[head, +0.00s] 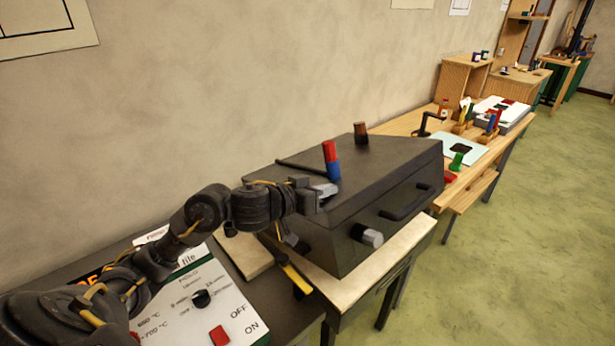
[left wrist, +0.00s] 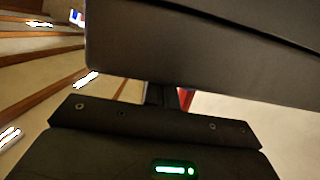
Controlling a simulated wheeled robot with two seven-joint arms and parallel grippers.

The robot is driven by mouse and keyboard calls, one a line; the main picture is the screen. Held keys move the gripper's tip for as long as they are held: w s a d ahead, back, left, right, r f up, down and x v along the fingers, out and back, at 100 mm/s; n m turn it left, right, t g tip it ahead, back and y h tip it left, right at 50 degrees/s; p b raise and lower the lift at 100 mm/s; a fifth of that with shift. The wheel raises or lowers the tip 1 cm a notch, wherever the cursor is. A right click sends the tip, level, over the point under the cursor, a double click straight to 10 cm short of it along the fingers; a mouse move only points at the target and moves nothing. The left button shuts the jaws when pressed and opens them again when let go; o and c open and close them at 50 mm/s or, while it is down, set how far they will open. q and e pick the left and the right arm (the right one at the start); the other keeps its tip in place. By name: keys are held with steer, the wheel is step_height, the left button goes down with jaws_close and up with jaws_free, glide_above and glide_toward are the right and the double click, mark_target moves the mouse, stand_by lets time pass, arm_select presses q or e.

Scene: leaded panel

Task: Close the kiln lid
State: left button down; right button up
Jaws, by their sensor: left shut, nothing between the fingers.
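The kiln (head: 345,240) is a dark grey box on a pale-topped stand in the middle of the head view. Its lid (head: 390,155) is the broad dark top; I see no clear gap under it, but my gripper hides part of the left side. A dark bar handle (head: 407,203) and a grey knob (head: 366,236) are on the front. My left gripper (head: 328,190) is shut and empty at the lid's left part; contact is unclear. In the left wrist view a dark slab (left wrist: 200,50), seemingly the kiln, fills the top. My right gripper is not in view.
A red and blue cylinder (head: 331,160) stands just behind my left gripper. A brown cylinder (head: 360,132) is at the kiln's back. A control panel (head: 190,305) with a dial is at lower left. A wooden workbench (head: 400,126) with tools lies beyond. Green floor at right is clear.

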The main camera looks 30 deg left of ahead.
mark_target(339, 219)
arm_select(q)
steer(key=d+f, duration=0.1)
steer(key=f, duration=0.1)
steer(key=s+d+f+b, duration=0.1)
steer(key=d, duration=0.1)
steer(key=d+f+b, duration=0.1)
steer(key=f, duration=0.1)
steer(key=shift+s+d+f, duration=0.2)
steer(key=shift+d+f, duration=0.1)
